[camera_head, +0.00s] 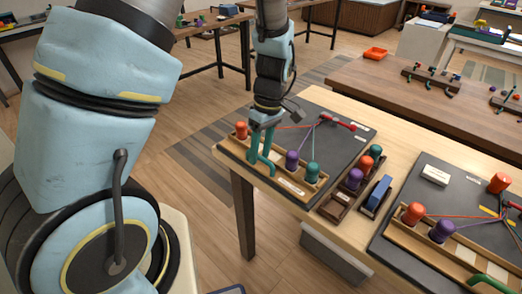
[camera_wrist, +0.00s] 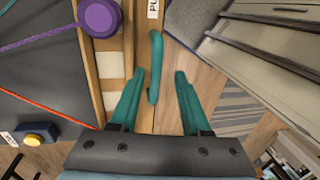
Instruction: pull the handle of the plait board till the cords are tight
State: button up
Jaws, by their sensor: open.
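The plait board (camera_head: 331,149) has a dark top, with red, purple and green cords running from its pegs to a point near a red piece (camera_head: 339,122) at the back. Orange (camera_head: 241,130), purple (camera_head: 292,160) and green (camera_head: 313,173) pegs stand in its wooden front rail. The teal handle (camera_wrist: 155,66) is on the front edge, by a white label; part of it shows in the head view (camera_head: 265,168). My gripper (camera_wrist: 157,72) is open, its teal fingers on either side of the handle in the wrist view. I cannot tell whether they touch it.
A wooden tray (camera_head: 333,207) with pegs and a blue block (camera_head: 378,193) stands right of the board. A second plait board (camera_head: 462,180) lies further right. A dark table (camera_head: 386,80) is behind. Floor is open before the table edge.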

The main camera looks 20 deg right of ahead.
notch_tip(320, 180, up, 11)
jog(key=w+d+b, duration=0.1)
jog(key=d, duration=0.1)
jog(key=shift+f+b, duration=0.15)
jog(key=shift+b, duration=0.25)
jog(key=shift+a, duration=0.1)
